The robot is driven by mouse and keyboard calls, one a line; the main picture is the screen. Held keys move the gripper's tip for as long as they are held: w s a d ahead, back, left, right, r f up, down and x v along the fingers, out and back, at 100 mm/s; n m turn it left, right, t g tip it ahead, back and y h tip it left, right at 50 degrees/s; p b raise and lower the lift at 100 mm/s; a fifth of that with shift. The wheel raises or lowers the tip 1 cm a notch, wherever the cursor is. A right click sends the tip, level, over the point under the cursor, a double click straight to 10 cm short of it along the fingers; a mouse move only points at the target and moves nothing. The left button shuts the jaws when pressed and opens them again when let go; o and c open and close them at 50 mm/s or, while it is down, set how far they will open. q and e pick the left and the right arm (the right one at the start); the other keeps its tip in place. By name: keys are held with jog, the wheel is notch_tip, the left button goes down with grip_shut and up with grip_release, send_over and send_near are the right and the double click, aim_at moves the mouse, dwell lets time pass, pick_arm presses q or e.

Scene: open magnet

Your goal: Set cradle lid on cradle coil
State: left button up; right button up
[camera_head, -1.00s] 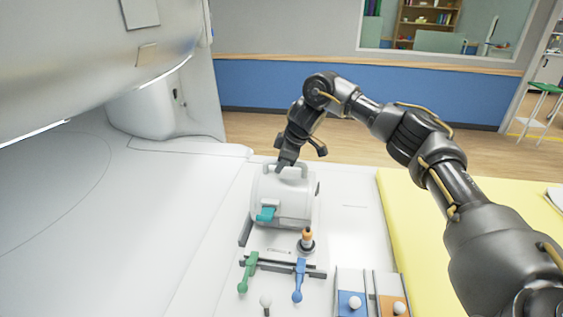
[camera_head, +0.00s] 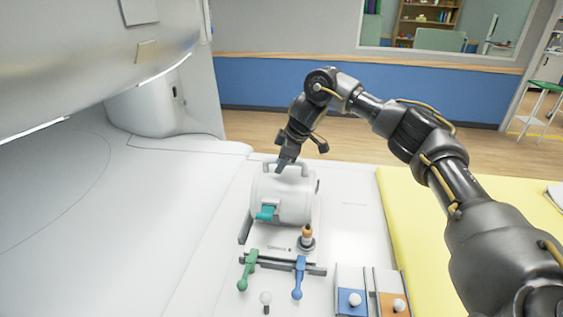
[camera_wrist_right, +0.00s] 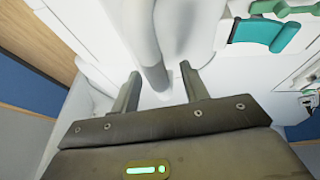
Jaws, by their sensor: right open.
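The cradle coil is a white barrel-shaped body (camera_head: 284,203) on the scanner bed, with a teal latch (camera_head: 266,212) at its front. The cradle lid appears to be its rounded upper part, with a pale handle (camera_head: 301,166) on top; the seam between lid and coil is hard to make out. My right gripper (camera_head: 283,162) is at the handle, pointing down. In the right wrist view the gripper (camera_wrist_right: 160,72) is open, and a white bar (camera_wrist_right: 146,50), likely the handle, runs between its fingers. I cannot tell whether they touch it. My left gripper is out of view.
In front of the coil are a green lever (camera_head: 247,270), a blue lever (camera_head: 299,278) and an orange-topped plug (camera_head: 307,238). Blue (camera_head: 345,301) and orange (camera_head: 391,306) panels with white knobs lie front right. The scanner bore (camera_head: 70,60) overhangs the left. A yellow pad (camera_head: 430,230) lies right.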

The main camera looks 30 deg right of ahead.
aim_at(294, 179)
jog(key=v, duration=1)
jog(key=shift+r, duration=0.1)
